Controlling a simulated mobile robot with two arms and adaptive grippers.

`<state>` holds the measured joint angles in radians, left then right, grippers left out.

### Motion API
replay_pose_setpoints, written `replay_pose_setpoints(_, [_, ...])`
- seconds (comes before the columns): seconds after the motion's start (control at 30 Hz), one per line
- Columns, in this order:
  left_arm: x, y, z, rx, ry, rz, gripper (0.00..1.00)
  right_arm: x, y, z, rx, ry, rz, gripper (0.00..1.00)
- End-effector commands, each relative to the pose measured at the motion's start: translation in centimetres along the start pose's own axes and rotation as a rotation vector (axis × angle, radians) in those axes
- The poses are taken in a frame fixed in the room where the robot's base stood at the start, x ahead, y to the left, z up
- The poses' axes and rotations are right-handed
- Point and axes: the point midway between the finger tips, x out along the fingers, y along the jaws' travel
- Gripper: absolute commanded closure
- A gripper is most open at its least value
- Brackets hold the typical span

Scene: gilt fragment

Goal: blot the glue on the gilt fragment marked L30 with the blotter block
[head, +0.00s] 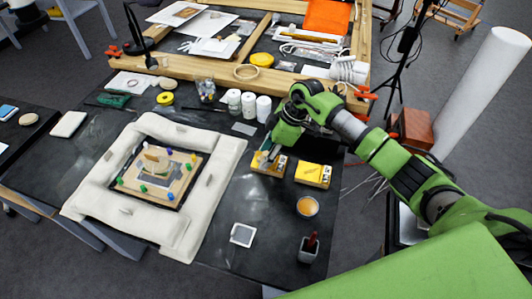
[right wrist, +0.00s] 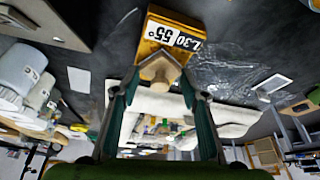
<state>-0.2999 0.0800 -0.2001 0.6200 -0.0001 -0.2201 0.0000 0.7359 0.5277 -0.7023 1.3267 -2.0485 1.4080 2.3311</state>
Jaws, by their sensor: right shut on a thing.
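My right gripper (head: 270,153) reaches down at the left one of two small yellow-topped pieces on the table. In the right wrist view its two fingers (right wrist: 160,88) are closed on a small pale wooden block, which looks like the blotter block (right wrist: 158,68). Just beyond the block is a gilt yellow piece (right wrist: 172,32) with a label reading L30 and 55°; in the head view this piece (head: 264,168) is partly hidden by the gripper. I cannot tell whether block and piece touch. The glue cannot be made out. My left gripper is not in view.
A second yellow-topped piece (head: 313,174) stands to the right. An orange-filled round dish (head: 307,206), a dark cup (head: 309,248) and a white-framed square (head: 242,235) lie nearer. White jars (head: 248,104) stand behind. A padded white frame (head: 215,190) fills the left.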

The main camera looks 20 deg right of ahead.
Motion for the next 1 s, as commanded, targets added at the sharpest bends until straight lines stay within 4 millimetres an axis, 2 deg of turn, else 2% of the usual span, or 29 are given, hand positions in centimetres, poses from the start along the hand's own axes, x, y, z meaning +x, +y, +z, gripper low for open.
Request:
replay_pose_setpoints(0.6, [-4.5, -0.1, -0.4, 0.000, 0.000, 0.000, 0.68, -4.4, 0.1, -1.9, 0.000, 0.002, 0.003, 0.78])
replay_pose_setpoints(1.0, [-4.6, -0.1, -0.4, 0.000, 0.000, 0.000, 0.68, -4.5, 0.1, -1.9, 0.000, 0.003, 0.003, 0.78])
